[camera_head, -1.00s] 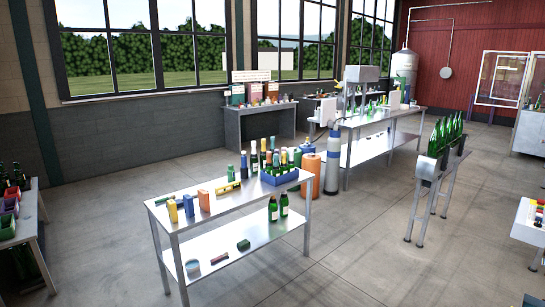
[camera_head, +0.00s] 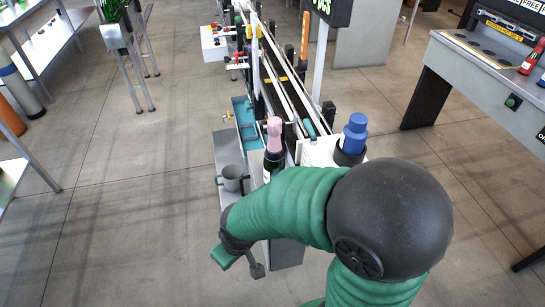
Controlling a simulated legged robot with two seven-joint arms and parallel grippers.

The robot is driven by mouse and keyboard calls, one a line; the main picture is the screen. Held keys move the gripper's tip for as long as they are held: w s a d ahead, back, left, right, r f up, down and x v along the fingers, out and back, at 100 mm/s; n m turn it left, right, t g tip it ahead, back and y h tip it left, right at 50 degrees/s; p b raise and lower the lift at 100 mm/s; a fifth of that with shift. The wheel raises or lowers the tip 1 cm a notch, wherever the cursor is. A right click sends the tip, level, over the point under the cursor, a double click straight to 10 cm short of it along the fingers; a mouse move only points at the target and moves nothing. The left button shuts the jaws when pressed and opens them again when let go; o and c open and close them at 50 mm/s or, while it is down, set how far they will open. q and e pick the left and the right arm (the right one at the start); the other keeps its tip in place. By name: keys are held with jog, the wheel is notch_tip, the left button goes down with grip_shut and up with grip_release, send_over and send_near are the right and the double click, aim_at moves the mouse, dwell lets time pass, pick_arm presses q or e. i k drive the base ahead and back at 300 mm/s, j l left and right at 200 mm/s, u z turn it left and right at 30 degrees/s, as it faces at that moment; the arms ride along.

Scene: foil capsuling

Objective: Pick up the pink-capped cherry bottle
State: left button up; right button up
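The pink-capped bottle (camera_head: 272,161) stands upright at the near end of the conveyor line, with a pink cap and dark neck. Its lower part is hidden behind my green arm. My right arm comes in from the lower right, across the front of the bottle. Its gripper (camera_head: 240,263) is below and left of the bottle, apart from it. The two finger-like parts are spread with floor showing between them, and nothing is seen held. My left gripper is out of view.
A blue-capped bottle (camera_head: 354,135) stands to the right in a dark holder. The conveyor (camera_head: 283,75) runs away behind. A grey machine table (camera_head: 490,85) is at the right. Open floor lies left.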

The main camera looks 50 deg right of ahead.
aim_at(274, 159)
jog(key=z, duration=1.5)
